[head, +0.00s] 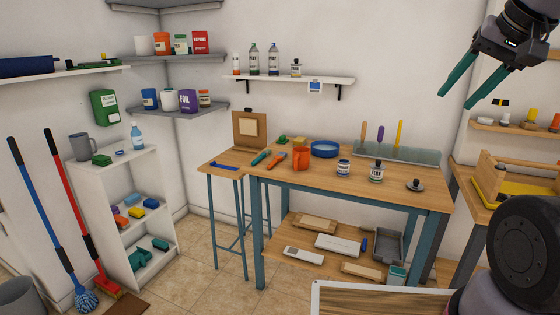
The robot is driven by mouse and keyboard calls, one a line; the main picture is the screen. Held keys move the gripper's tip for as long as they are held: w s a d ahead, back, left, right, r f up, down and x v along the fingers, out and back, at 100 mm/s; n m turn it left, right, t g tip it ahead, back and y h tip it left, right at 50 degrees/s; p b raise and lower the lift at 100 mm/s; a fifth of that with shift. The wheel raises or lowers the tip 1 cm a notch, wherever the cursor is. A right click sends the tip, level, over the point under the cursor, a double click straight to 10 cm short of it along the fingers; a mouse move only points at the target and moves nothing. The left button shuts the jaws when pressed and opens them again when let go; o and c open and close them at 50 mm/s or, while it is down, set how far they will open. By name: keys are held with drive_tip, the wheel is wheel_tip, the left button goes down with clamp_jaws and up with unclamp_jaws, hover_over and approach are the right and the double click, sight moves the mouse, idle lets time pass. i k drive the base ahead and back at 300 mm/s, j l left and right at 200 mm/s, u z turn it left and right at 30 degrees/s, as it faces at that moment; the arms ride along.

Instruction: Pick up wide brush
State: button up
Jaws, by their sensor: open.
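My gripper (456,101) hangs at the upper right with its two teal fingers apart and nothing between them. It shows in front of the back wall, above the right part of the workbench. I cannot tell for sure which thing is the wide brush. A teal-handled tool (259,159) and an orange-handled tool (276,160) lie on the workbench (330,189) at its left; they are too small to identify.
An orange cup (301,159), a blue bowl (325,149) and two labelled jars stand on the bench. A wooden tool caddy (515,178) is at the right. A blue mop (85,300) and a red broom (108,288) lean at the left. The bench's front middle is clear.

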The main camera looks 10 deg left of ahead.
sight(279, 156)
drive_tip(key=i+j, duration=0.2)
drive_tip(key=j, duration=0.2)
drive_tip(key=i+j, duration=0.2)
drive_tip(key=j, duration=0.2)
drive_tip(key=i+j, duration=0.2)
drive_tip(key=j, duration=0.2)
drive_tip(key=i+j, duration=0.2)
drive_tip(key=j, duration=0.25)
drive_tip(key=i+j, duration=0.2)
drive_tip(key=j, duration=0.2)
drive_tip(key=i+j, duration=0.2)
drive_tip(key=j, duration=0.2)
drive_tip(key=i+j, duration=0.15)
drive_tip(key=j, duration=0.25)
